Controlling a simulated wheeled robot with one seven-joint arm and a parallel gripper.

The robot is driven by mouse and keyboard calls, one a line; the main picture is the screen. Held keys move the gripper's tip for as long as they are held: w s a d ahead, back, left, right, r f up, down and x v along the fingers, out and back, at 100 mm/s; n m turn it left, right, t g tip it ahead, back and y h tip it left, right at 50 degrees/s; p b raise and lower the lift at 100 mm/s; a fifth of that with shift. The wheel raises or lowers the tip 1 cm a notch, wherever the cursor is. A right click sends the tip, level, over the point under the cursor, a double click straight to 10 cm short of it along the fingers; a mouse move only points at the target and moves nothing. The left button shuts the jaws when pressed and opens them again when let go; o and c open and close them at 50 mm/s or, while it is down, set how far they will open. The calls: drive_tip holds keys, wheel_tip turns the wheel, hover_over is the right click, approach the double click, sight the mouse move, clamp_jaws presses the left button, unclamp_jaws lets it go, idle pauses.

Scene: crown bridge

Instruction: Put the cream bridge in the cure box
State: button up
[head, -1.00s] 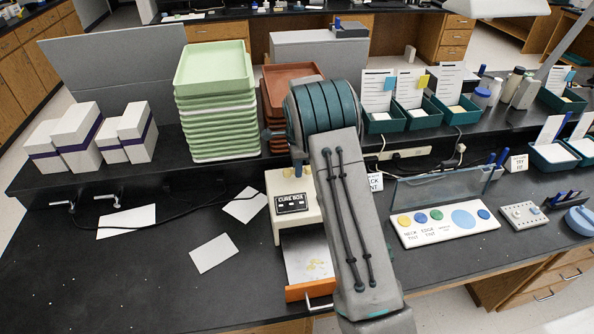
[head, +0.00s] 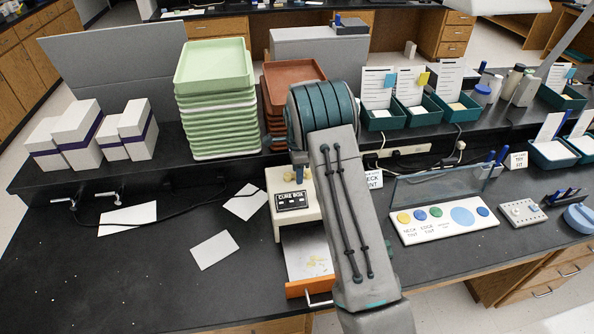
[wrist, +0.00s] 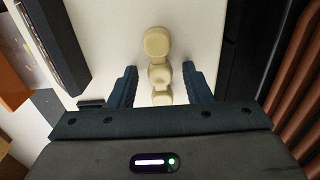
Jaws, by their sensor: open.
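The cream bridge (wrist: 158,72), a row of rounded tooth shapes, lies on a pale flat surface in the wrist view, which looks like the top of the cure box. My gripper (wrist: 159,78) is open, one dark finger on each side of the bridge's nearer part, with gaps showing. The cure box (head: 299,226) is cream with a black label, at the middle of the bench in the head view. Its drawer (head: 300,262) with an orange front is pulled out and holds small yellowish bits. In the head view my arm hides the gripper and part of the box.
Green trays (head: 213,75) and terracotta trays (head: 293,73) stand stacked behind the box. A white board (head: 450,230) with coloured discs lies to the right, behind it a clear upright panel. White cards (head: 214,250) lie on the left; the front left bench is clear.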

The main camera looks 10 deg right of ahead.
drive_tip(key=s+r+n+b, duration=0.1)
drive_tip(key=s+r+n, duration=0.15)
drive_tip(key=r, duration=0.65)
drive_tip(key=s+r+n+b, duration=0.1)
drive_tip(key=s+r, duration=0.2)
drive_tip(key=r, duration=0.6)
drive_tip(key=s+r+n+t, duration=0.2)
drive_tip(key=s+r+n, duration=0.3)
drive_tip(key=s, duration=0.7)
drive_tip(key=s+f+n+t, duration=0.1)
drive_tip(key=s+n, duration=0.8)
drive_tip(key=s, duration=1.1)
drive_tip(key=shift+d+f+n+t, duration=0.15)
drive_tip(key=shift+f+n+t, duration=0.2)
drive_tip(key=shift+f, duration=0.15)
